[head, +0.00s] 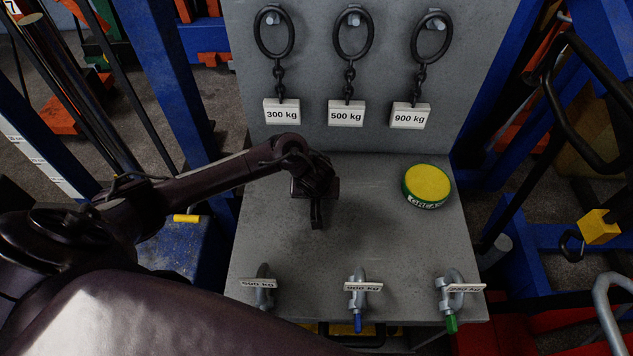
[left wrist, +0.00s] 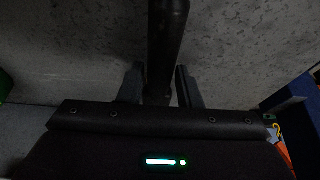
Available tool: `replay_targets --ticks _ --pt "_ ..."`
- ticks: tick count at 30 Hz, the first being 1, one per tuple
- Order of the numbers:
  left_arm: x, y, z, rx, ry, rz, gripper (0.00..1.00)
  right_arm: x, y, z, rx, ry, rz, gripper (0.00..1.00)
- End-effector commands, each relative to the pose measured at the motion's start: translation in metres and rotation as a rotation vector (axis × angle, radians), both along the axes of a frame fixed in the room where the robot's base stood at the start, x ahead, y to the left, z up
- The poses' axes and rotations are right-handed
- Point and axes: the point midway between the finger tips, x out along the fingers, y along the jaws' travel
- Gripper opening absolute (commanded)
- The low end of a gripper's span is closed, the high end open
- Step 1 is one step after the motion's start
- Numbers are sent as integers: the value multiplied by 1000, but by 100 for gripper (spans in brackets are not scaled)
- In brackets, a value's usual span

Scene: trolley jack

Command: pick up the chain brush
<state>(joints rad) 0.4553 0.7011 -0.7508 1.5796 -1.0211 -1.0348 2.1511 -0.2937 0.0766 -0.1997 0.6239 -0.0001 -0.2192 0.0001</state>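My left gripper (head: 316,213) points down at the middle of the grey bench surface (head: 270,225). In the left wrist view a dark, rod-like piece (left wrist: 166,45), which may be the chain brush's handle, runs from the top edge down between the fingers of my left gripper (left wrist: 161,88). The fingers stand apart, one on each side of it, with a narrow gap showing on the right. No bristles show, and in the head view I cannot make the brush out apart from the dark gripper. My right gripper is not in view.
A yellow-topped green tin (head: 427,186) stands right of the gripper. Chains with rings and weight tags (head: 347,112) hang on the upright back panel. Three labelled shackles (head: 358,288) line the front edge. Blue frames flank the bench. The surface between gripper and tin is clear.

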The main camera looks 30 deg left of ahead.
Motion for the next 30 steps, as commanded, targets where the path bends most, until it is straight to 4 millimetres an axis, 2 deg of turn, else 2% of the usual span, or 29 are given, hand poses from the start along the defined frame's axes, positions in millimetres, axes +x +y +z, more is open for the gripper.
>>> replay_targets --ticks 1,6,7,16,30 --pt "0 0 0 0 0 0 24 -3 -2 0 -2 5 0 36" --pt "0 0 0 0 0 0 2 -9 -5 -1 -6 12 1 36" --pt "0 0 0 0 0 0 0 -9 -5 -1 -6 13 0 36" --pt "0 -1 6 -2 -1 -1 0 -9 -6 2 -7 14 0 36" --pt "0 -1 91 -2 -2 -1 0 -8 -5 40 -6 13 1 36"
